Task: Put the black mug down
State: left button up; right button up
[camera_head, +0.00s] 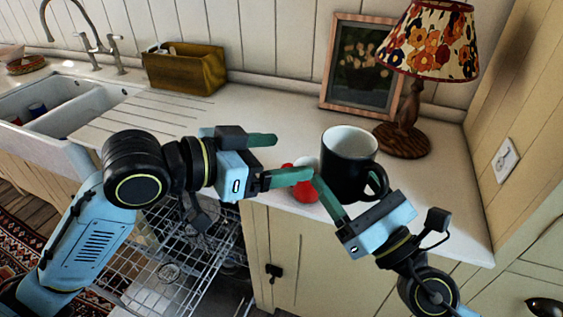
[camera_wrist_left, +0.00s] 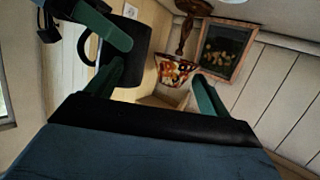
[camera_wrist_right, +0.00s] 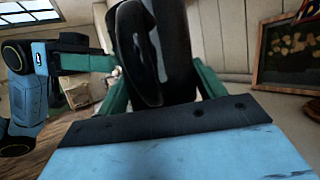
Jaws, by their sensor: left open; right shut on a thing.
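The black mug (camera_head: 345,168), pale inside, is upright at the right part of the counter in the head view, handle toward the front right. My right gripper (camera_head: 350,198) is shut on it from the front; one finger shows left of the mug and the other is mostly hidden. In the right wrist view the mug (camera_wrist_right: 180,45) fills the space between the fingers. I cannot tell whether its base touches the counter. My left gripper (camera_head: 292,157) is open and empty, just left of the mug. The left wrist view shows the mug (camera_wrist_left: 122,45) at upper left.
A red and white object (camera_head: 305,191) is partly hidden below the left fingers. A lamp (camera_head: 405,128) and a framed picture (camera_head: 358,75) stand behind the mug. The counter (camera_head: 250,105) is clear toward the yellow box (camera_head: 185,70). An open dishwasher rack (camera_head: 170,268) lies below.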

aim_at(352, 164)
pick_arm(q)
jog(key=s+d+r+m+g, duration=0.1)
jog(key=s+d+r+m, duration=0.15)
jog(key=s, duration=0.25)
jog(key=shift+n+h, duration=0.35)
jog(key=shift+h, duration=0.05)
jog(key=x, duration=1)
jog(key=shift+w+d+f, duration=0.1)
jog(key=shift+w+f, duration=0.1)
jog(key=shift+d+f, duration=0.1)
jog(key=shift+d, duration=0.1)
pick_arm(e)
jog(key=shift+a, duration=0.1)
pick_arm(q)
jog(key=shift+f, duration=0.1)
jog(key=c, duration=0.9)
pick_arm(e)
jog(key=shift+s+a, duration=0.1)
jog(key=shift+s, duration=0.05)
pick_arm(q)
jog(key=shift+c, duration=0.8)
pick_arm(e)
jog(key=o, duration=1.1)
jog(key=shift+r, duration=0.1)
jog(key=shift+o, duration=0.7)
